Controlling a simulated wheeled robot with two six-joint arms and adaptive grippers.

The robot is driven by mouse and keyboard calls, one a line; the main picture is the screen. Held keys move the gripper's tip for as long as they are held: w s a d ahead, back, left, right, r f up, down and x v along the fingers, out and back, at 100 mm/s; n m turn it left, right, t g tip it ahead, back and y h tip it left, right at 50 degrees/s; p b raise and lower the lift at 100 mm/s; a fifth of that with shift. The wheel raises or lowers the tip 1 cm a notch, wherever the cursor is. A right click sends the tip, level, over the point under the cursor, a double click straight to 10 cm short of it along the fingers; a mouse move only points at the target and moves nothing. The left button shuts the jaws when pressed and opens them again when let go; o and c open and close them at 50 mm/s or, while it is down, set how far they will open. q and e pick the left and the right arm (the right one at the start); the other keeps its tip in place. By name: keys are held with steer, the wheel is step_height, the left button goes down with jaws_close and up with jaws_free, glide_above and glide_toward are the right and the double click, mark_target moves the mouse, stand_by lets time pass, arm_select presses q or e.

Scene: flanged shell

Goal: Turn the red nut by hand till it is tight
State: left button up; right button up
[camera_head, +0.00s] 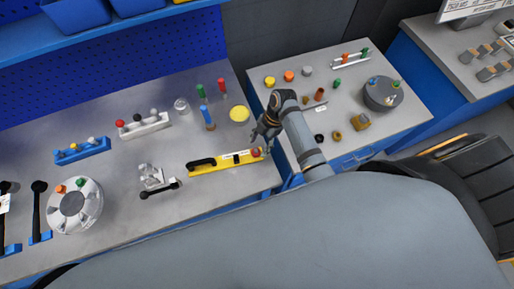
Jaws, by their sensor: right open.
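My right gripper (266,132) hangs over the right end of the long grey bench, its fingers open and pointing down and left, with nothing visible between them. Just below it, a small red round piece (255,153) sits at the right end of a yellow tool; I cannot tell whether it is a nut. A light grey flanged shell (73,205) stands at the left of the bench, with an orange nut (60,188) and a green nut (82,182) on its flange. A darker flanged shell (383,94) with small coloured pieces stands on the right-hand table. My left gripper is out of view.
The yellow tool (226,161) lies near the bench's front edge. A white rack (145,126) with a red piece, a blue rack (82,151), upright screwdrivers (208,117) and a yellow disc (239,114) stand behind. A gap separates the bench from the right-hand table (352,140).

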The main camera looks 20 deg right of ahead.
steer(key=v, duration=0.8)
steer(key=shift+d+r, duration=0.15)
steer(key=shift+r, duration=0.2)
